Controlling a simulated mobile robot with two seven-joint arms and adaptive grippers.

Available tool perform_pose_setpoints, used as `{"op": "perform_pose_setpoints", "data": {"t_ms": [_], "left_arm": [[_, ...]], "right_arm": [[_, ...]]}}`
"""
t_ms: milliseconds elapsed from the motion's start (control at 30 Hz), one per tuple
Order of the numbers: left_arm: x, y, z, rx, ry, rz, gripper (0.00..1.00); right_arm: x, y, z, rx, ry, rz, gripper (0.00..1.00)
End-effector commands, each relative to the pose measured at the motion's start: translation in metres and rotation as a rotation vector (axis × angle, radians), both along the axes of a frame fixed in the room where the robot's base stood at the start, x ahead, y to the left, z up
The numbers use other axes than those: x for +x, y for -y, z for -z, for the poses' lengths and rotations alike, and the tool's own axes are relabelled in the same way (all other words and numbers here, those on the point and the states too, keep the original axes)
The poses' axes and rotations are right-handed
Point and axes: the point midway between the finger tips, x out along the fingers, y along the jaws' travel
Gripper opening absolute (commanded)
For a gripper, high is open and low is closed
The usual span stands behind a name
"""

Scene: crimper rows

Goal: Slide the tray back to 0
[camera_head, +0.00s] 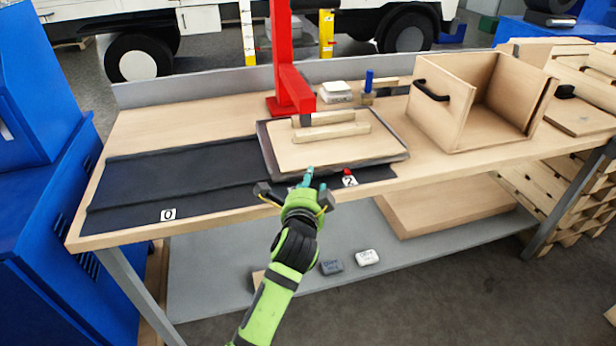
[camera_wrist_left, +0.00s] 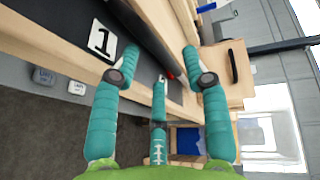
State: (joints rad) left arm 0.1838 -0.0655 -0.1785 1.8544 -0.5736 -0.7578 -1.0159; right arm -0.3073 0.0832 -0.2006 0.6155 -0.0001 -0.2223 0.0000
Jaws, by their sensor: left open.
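The tray (camera_head: 285,160) is a flat light-wood board with a dark rim, lying on the black mat strip (camera_head: 130,190) on the workbench, behind the label 2 (camera_head: 349,181). The label 0 (camera_head: 168,215) is at the mat's left front. The label 1 shows large in the left wrist view (camera_wrist_left: 101,41); in the head view I cannot see it. My left gripper (camera_head: 297,190) is open and empty at the bench's front edge, just in front of the tray. In the left wrist view its teal fingers (camera_wrist_left: 152,60) are spread apart. My right gripper is in neither view.
Two wooden bars (camera_head: 330,133) lie on the tray. A red post (camera_head: 288,75) stands behind it. An open wooden box (camera_head: 470,105) with a black handle is to the right. The mat left of the tray is clear. A grey shelf (camera_head: 215,280) is below.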

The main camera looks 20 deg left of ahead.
Motion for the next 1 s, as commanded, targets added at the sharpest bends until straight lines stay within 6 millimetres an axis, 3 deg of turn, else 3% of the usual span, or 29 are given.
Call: {"op": "perform_pose_setpoints", "data": {"t_ms": [233,600,700,733,1000], "left_arm": [[0.029,-0.005,0.006,-0.002,0.000,0.001,0.46],[0.035,-0.007,0.008,-0.003,0.000,0.000,0.46],[0.035,-0.007,0.008,-0.003,0.000,0.000,0.06],[0.035,-0.007,0.008,-0.003,0.000,0.000,0.00],[0.034,-0.008,0.007,-0.004,0.000,0.000,0.00]], "right_arm": [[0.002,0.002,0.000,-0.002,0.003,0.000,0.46],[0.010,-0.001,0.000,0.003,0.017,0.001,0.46],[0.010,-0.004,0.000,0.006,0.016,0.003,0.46],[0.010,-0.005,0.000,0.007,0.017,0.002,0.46],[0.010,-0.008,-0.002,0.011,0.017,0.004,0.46]]}}
